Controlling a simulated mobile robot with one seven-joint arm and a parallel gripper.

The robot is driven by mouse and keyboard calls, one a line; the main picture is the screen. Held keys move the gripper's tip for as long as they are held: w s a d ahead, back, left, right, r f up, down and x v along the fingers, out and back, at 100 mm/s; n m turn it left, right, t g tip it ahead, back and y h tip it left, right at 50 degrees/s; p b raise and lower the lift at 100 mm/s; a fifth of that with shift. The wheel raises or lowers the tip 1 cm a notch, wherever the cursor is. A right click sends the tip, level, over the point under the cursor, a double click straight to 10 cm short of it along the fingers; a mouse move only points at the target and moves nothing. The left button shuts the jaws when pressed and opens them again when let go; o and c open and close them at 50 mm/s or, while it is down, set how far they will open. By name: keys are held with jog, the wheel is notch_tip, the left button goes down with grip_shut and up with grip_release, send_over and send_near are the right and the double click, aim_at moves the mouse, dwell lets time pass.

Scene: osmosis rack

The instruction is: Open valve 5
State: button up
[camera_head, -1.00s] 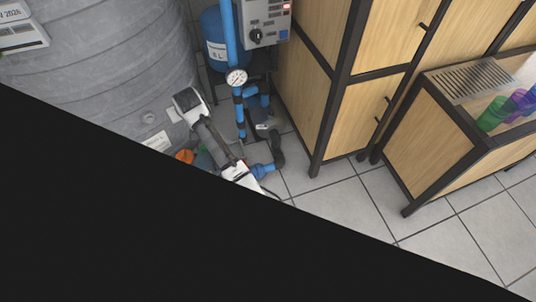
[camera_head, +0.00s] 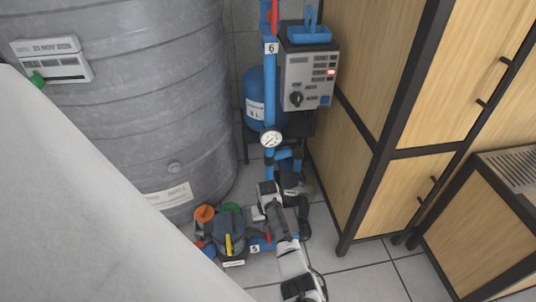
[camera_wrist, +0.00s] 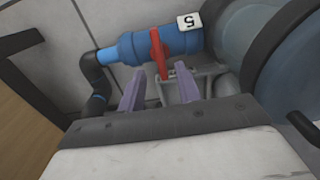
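Valve 5 is a blue pipe fitting (camera_wrist: 135,48) with a red handle (camera_wrist: 158,52) standing across the pipe and a white "5" label (camera_wrist: 190,48), which appears upside down in the wrist view. In the head view the label (camera_head: 254,248) and red handle (camera_head: 268,239) show low beside the pump, close to my arm. My gripper (camera_wrist: 160,78) is open, its two purple fingers on either side of the handle's lower end in the wrist view. Nothing is held, and I see gaps between fingers and handle. How deep the fingers reach is unclear. The fingertips are not clear in the head view.
A dark pump (camera_head: 228,240) with orange and green caps stands left of the valve. A big grey tank (camera_head: 130,110) is behind it. A vertical blue pipe with a gauge (camera_head: 270,139), a control box (camera_head: 308,80) and a wooden cabinet (camera_head: 385,140) stand nearby.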

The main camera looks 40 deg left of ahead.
notch_tip(320, 180, down, 5)
jog(key=shift+f+b, duration=0.15)
jog(key=shift+b, duration=0.65)
grip_shut()
